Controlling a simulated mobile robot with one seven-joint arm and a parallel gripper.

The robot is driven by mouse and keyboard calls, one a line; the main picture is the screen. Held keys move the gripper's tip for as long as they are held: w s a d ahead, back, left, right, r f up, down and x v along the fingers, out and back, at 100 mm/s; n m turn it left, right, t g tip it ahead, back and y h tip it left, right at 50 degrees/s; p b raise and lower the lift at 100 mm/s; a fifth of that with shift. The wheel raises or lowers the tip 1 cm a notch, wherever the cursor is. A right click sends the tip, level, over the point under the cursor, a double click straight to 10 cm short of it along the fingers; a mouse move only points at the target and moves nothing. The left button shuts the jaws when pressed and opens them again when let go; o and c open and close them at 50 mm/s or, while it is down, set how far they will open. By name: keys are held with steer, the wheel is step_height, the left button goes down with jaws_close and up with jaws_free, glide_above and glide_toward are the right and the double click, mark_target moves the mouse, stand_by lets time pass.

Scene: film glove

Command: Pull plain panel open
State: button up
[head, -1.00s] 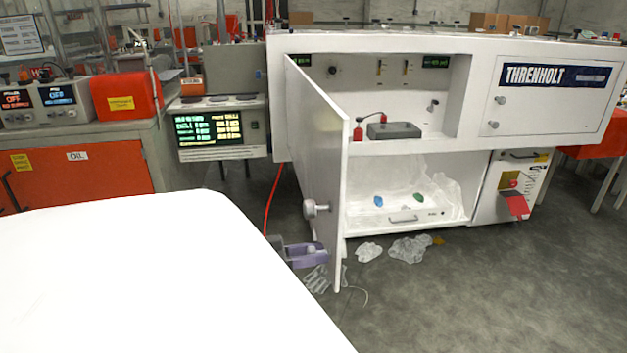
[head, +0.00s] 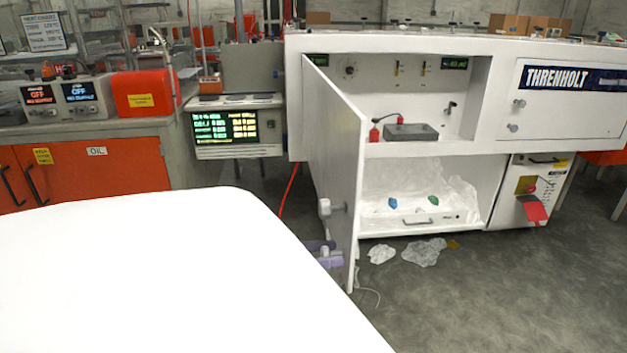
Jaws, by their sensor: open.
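The plain white panel (head: 335,150) is a door on the left of the white cabinet. It stands swung wide open toward me, seen at a steep slant, with a round knob (head: 325,208) on its face.
The cabinet's other panel, marked THRENHOLT (head: 565,105), is shut. A grey box (head: 410,132) sits in the upper bay. Crumpled clear film (head: 424,251) lies on the floor by the panel. A red hose (head: 288,190) hangs left of it. The floor at right is clear.

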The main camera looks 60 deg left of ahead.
steer(key=b+v, duration=0.2)
steer(key=v, duration=1.1)
steer(key=shift+s, duration=0.35)
steer(key=shift+a, duration=0.1)
